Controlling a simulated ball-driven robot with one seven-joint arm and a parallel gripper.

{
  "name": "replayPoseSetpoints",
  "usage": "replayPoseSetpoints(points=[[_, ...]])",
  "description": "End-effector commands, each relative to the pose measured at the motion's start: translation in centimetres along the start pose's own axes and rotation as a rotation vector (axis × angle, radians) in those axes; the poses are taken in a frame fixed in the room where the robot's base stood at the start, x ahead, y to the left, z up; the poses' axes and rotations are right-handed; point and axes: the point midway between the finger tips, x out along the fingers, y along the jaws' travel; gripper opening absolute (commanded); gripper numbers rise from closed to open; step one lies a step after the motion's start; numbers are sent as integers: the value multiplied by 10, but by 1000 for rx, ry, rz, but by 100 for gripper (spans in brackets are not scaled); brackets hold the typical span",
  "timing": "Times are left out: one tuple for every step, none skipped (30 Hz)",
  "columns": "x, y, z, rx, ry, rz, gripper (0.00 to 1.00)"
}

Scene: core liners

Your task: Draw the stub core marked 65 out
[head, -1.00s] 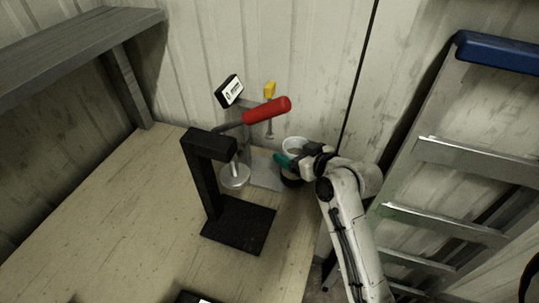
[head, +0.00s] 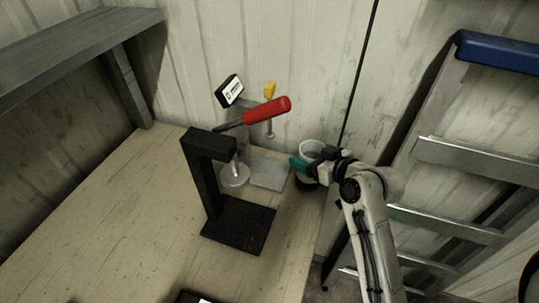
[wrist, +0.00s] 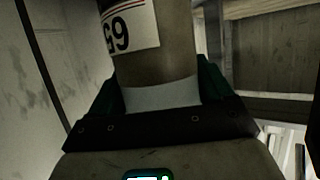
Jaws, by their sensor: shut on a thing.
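My gripper (head: 301,165), with green fingers, is shut on an upright cylinder (head: 311,149) with a pale round rim and a dark lower end, just right of the metal plate. In the wrist view the brownish cylinder (wrist: 155,62) stands between the fingers (wrist: 160,100), with a pale band at their level. Its white label (wrist: 130,27) has red and dark stripes and large digits, cut off by the cylinder's edge. They look like 59 or 69; I cannot tell whether they are upside down. The cylinder's far end is out of the wrist view.
A black stand (head: 210,180) carries a red-handled lever (head: 266,110) above a round metal disc (head: 235,176). A metal plate (head: 268,174), a yellow-topped rod (head: 269,92) and a small sign (head: 229,92) are behind. A ladder (head: 465,160) leans at right. The bench (head: 130,220) is clear at left.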

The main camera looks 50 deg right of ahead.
Motion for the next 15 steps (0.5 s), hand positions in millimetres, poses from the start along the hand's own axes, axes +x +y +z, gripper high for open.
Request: replayPoseSetpoints(points=[[-2, 1, -1, -1, 3, 1, 54], [-3, 2, 0, -1, 3, 0, 54], [-5, 3, 0, -2, 3, 0, 54], [-6, 3, 1, -2, 3, 1, 54], [-7, 4, 1, -2, 2, 1, 54], [-8, 5, 2, -2, 2, 1, 54], [-9, 6, 2, -1, 2, 1, 54], [-10, 7, 3, 0, 2, 1, 54], [-11, 8, 3, 0, 2, 1, 54], [-12, 9, 4, 0, 2, 1, 54], [-13, 9, 4, 0, 2, 1, 54], [-14, 10, 5, -1, 2, 1, 54], [-15, 11, 5, -1, 3, 1, 54], [-16, 12, 6, -1, 3, 1, 54], [-18, 13, 6, -1, 3, 1, 54]])
